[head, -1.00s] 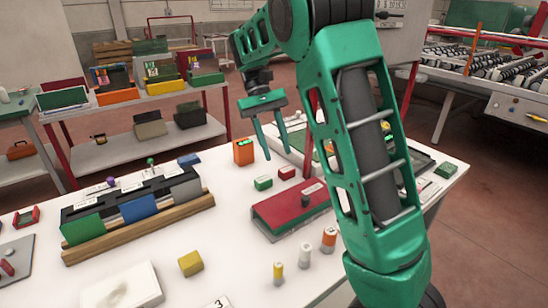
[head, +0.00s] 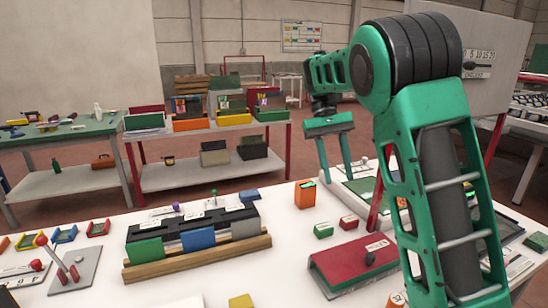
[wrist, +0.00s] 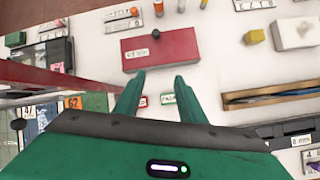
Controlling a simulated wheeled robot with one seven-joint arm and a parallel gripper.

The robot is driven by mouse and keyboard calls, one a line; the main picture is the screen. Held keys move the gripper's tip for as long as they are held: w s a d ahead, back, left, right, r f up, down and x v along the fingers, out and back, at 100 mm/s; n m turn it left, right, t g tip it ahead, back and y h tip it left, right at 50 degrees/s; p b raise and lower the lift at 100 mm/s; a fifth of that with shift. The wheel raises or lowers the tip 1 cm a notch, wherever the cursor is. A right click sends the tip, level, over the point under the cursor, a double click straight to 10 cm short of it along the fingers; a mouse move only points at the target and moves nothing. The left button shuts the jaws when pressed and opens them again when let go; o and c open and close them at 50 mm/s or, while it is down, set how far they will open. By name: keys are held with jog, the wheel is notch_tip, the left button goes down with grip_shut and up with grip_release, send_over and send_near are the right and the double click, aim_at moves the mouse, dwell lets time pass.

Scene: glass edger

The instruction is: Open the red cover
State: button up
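The red cover (head: 358,262) is a flat red lid with a dark round knob (head: 370,258) and a white label, on the white table at the right in the head view. It lies closed, slightly sloped. My gripper (head: 347,182) hangs open and empty above the table, behind the cover in the head view. Its two fingers (wrist: 160,76) show apart in the wrist view, with nothing between them.
Small green (head: 323,230) and red (head: 349,222) blocks and an orange box (head: 305,194) stand behind the cover. A black rack with coloured blocks and a wooden rail (head: 200,262) stands at the left. The table (head: 290,275) is bare between rail and cover.

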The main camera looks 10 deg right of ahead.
jog(key=s+d+f+m+t+y, duration=0.15)
jog(key=s+d, duration=0.25)
jog(key=s, duration=0.4)
jog(key=s+d+f+m+t, duration=0.1)
jog(key=s+d+f+t, duration=0.1)
jog(key=s+d, duration=0.45)
jog(key=s+a+f+m+t, duration=0.1)
jog(key=s+f, duration=0.3)
jog(key=s, duration=0.4)
jog(key=s+a+f+m+t, duration=0.1)
jog(key=s+f, duration=0.3)
jog(key=s, duration=0.4)
jog(key=shift+s+t, duration=0.35)
jog(key=shift+s, duration=0.05)
jog(key=shift+h, duration=0.25)
